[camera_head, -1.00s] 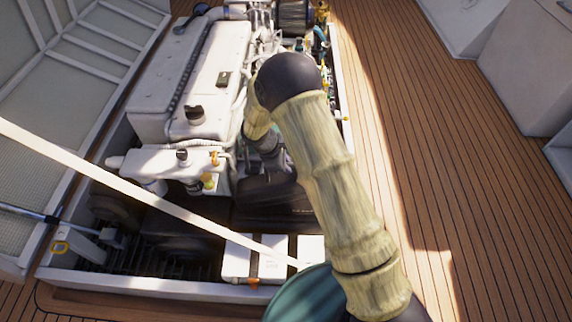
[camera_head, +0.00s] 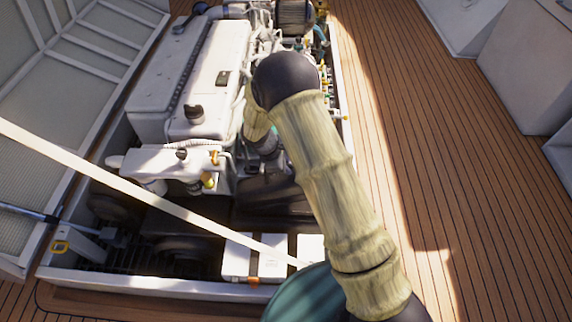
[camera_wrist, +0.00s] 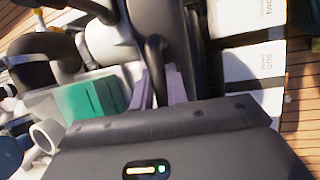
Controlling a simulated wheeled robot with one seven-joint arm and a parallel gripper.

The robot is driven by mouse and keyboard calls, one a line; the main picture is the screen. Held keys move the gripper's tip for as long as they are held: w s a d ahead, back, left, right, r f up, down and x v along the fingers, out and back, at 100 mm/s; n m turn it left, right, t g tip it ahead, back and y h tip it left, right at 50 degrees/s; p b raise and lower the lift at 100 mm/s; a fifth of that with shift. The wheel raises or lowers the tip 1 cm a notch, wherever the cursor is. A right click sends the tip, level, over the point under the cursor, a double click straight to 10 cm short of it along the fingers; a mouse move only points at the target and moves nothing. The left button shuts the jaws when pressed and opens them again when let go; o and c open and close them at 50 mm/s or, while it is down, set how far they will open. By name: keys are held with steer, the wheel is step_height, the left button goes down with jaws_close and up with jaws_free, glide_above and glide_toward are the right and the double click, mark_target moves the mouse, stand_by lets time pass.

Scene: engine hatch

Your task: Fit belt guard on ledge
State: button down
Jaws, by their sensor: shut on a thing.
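In the wrist view, the two pale purple fingers of my gripper (camera_wrist: 160,88) are closed around the lower end of a black curved bar. The bar runs up into a wider black piece (camera_wrist: 166,18), which I take to be the belt guard; its far end is out of frame. In the head view, my forearm and wrist cover much of the work area. A dark block (camera_head: 272,192) shows below my wrist, and I cannot tell there where my gripper ends and the guard begins. I cannot make out the ledge or any contact with it.
The white engine (camera_head: 190,75) fills the open hatch. White boxes with dark straps (camera_head: 272,262) sit at the hatch's near edge and show at right in the wrist view (camera_wrist: 252,65). A pale strut (camera_head: 130,188) crosses the hatch. Wooden deck (camera_head: 440,150) lies clear at right.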

steer(key=shift+f, duration=0.2)
stand_by(0.5)
steer(key=c, duration=1.3)
jaws_free()
steer(key=p+v, duration=0.5)
steer(key=v, duration=1.2)
steer(key=shift+r, duration=0.2)
